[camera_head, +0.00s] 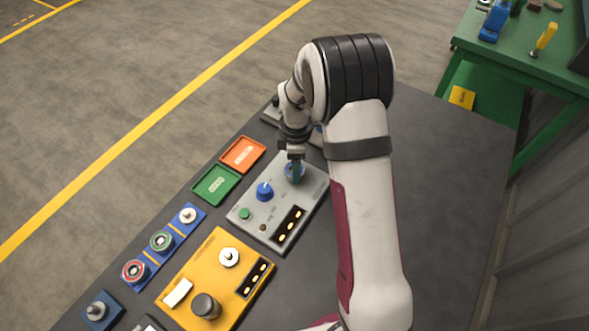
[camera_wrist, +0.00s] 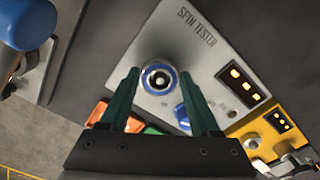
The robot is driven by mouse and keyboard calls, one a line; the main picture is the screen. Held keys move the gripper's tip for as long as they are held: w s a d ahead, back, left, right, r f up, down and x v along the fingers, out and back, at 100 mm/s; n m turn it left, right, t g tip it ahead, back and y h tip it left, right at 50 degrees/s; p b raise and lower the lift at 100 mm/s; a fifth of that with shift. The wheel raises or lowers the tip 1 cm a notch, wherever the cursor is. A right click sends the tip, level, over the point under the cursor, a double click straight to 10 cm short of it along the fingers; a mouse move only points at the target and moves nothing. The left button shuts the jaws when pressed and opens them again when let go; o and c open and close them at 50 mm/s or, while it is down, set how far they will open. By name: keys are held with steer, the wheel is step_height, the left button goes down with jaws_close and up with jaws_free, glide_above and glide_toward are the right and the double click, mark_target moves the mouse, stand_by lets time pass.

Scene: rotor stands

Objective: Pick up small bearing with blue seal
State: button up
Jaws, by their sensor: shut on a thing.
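The small bearing with the blue seal (camera_wrist: 160,78) shows as a blue ring with a dark centre, between the two green fingers of my gripper (camera_wrist: 160,85) in the wrist view. My gripper is shut on it. In the head view my gripper (camera_head: 295,172) points down at the far end of the grey spin tester (camera_head: 277,233), with a bit of blue at the fingertips. I cannot tell whether the bearing is seated on the tester or just above it.
The tester has a blue knob (camera_head: 264,191) and a green button (camera_head: 244,214). An orange tray (camera_head: 260,143) and green tray (camera_head: 205,190) lie left of it. A blue rack (camera_head: 178,229) holds other parts; a yellow box (camera_head: 193,268) stands nearer. The table's right side is clear.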

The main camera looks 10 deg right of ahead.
steer(key=shift+r, duration=0.1)
jaws_close()
steer(key=r, duration=0.4)
steer(key=shift+s+d+r, duration=0.2)
steer(key=shift+d+r, duration=0.1)
steer(key=shift+d, duration=0.1)
steer(key=s+d+r, duration=0.5)
steer(key=d+r, duration=0.4)
steer(key=shift+s, duration=0.3)
steer(key=shift+r, duration=0.1)
